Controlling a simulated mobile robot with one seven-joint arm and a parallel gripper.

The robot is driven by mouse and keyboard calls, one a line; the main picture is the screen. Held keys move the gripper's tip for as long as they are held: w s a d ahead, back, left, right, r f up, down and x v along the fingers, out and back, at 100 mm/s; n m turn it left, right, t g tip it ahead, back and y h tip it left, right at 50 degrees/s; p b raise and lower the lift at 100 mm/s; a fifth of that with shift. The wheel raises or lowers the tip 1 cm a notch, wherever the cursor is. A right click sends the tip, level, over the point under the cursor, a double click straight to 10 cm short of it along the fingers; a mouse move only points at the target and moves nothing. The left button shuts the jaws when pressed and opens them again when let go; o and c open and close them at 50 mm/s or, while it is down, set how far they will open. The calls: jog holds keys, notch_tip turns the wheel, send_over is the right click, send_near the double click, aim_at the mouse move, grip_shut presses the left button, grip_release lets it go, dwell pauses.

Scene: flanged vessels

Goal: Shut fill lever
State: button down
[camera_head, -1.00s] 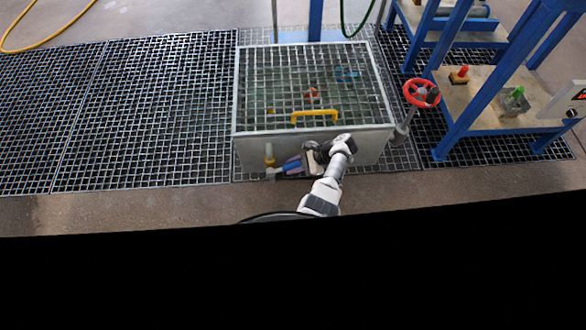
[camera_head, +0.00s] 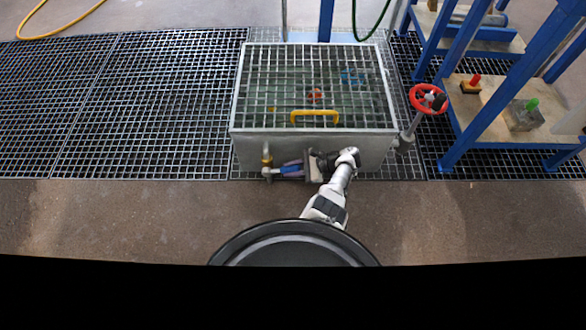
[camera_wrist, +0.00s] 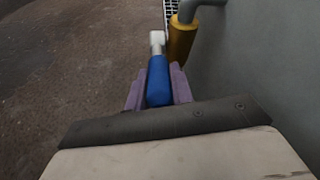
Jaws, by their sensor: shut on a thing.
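The fill lever (camera_wrist: 158,80) has a blue grip and a bare metal end, and my gripper (camera_wrist: 158,92) is shut on it, with a purple finger on each side. In the head view, the blue lever (camera_head: 290,170) lies roughly level, low along the tank's front wall. My gripper (camera_head: 295,171) reaches it from the right. The wrist view shows a yellow-brass fitting (camera_wrist: 181,38) on a grey pipe, just beyond the lever. The join between lever and valve is unclear.
The grey tank (camera_head: 350,145) has a grating top and a yellow handle (camera_head: 315,113). A red handwheel (camera_head: 428,99) and a blue-framed stand (camera_head: 510,100) are to the right. Open floor (camera_head: 120,215) lies in front and to the left.

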jog(key=c, duration=1.2)
grip_release()
jog(key=v, duration=1.3)
jog(key=shift+d+r, duration=0.15)
jog(key=shift+d, duration=0.15)
